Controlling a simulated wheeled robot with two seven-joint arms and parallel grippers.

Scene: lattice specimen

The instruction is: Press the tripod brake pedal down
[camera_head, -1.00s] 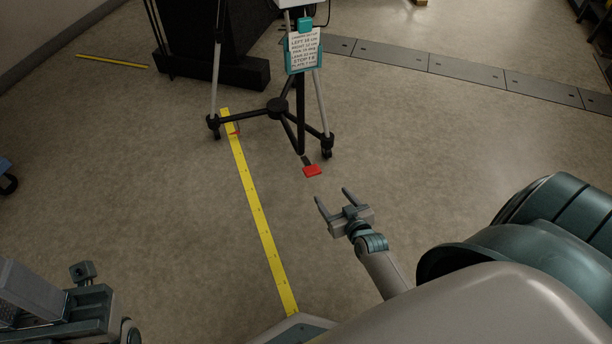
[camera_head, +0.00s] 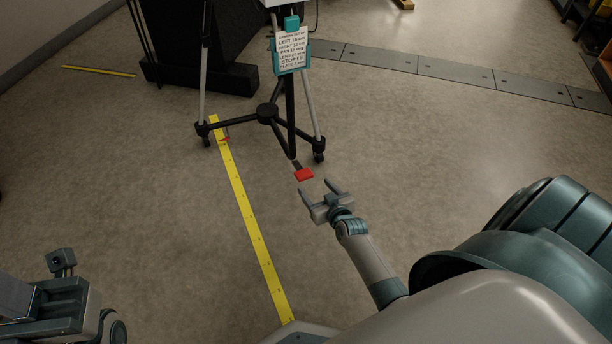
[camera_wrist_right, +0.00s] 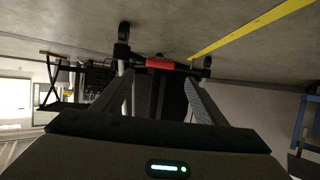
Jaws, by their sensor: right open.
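In the right wrist view, which looks upside down, the pedal (camera_wrist_right: 160,63) shows beyond and between the open fingers (camera_wrist_right: 158,88), with a gap. At the lower left of the head view, a part of my left arm or gripper (camera_head: 60,290) shows; its jaws cannot be made out.
A yellow marked strip (camera_head: 245,210) runs along the floor left of the pedal, under the tripod's left leg. A written card (camera_head: 292,52) hangs on the tripod. The floor around the pedal's right is clear.

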